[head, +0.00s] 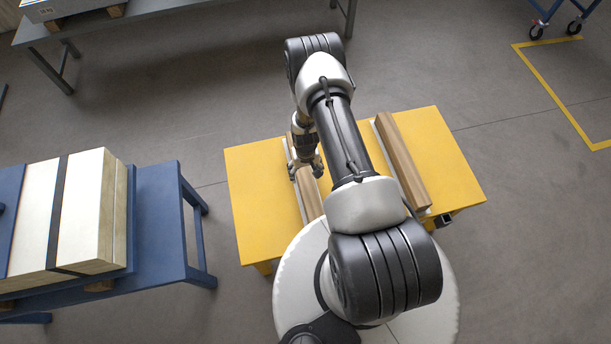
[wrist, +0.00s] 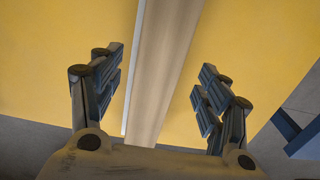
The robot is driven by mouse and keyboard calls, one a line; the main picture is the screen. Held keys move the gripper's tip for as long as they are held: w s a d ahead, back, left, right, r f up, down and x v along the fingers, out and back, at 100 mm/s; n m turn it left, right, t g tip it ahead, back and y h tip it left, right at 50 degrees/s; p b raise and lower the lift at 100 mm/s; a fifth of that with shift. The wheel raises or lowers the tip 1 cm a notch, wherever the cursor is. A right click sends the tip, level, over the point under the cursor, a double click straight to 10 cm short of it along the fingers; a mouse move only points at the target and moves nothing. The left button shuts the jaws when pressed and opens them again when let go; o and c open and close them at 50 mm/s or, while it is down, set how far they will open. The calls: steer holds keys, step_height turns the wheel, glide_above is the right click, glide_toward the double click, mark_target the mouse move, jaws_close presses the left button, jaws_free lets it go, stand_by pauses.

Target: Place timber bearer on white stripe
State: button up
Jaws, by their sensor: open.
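A timber bearer (head: 311,198) lies lengthwise on the left part of the yellow table (head: 252,180). A white stripe (head: 298,190) shows along its left side; how far it runs under the wood is hidden. My gripper (head: 307,170) is over this bearer, fingers open. In the wrist view, the bearer (wrist: 163,75) runs between the two spread fingers, with the stripe (wrist: 134,70) along its left edge. A second bearer (head: 403,160) lies on the right part of the table, with a white stripe (head: 378,138) showing along its left edge. My arm hides the table between them.
A blue bench (head: 160,215) with strapped pale panels (head: 80,205) stands at the left, a floor gap away from the table. A grey bench (head: 150,8) is at the back left. A blue wheeled cart (head: 550,15) stands at the far right. The floor on the right is clear.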

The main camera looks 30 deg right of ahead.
step_height(320, 180, up, 5)
steer(key=shift+f+p, duration=0.1)
steer(key=shift+p, duration=0.35)
step_height(320, 180, up, 16)
steer(key=f+t, duration=0.1)
glide_above(305, 177)
steer(key=w+a, duration=0.1)
steer(key=w, duration=0.4)
step_height(305, 177, up, 12)
steer(key=a+n, duration=0.1)
steer(key=a, duration=0.1)
steer(key=s+a+r+t, duration=0.1)
steer(key=s+a+r, duration=0.15)
steer(key=r, duration=0.65)
steer(key=s+a+r+t, duration=0.15)
steer(key=s+r, duration=0.25)
steer(key=r, duration=0.4)
steer(key=s+a+r+n, duration=0.1)
steer(key=s+a+r, duration=0.1)
steer(key=s+r, duration=0.3)
steer(key=s+a+r+n+t, duration=0.1)
steer(key=s+a+r, duration=0.2)
steer(key=s, duration=1)
step_height(305, 177, up, 2)
steer(key=shift+s+a+r, duration=0.2)
steer(key=shift+s, duration=0.05)
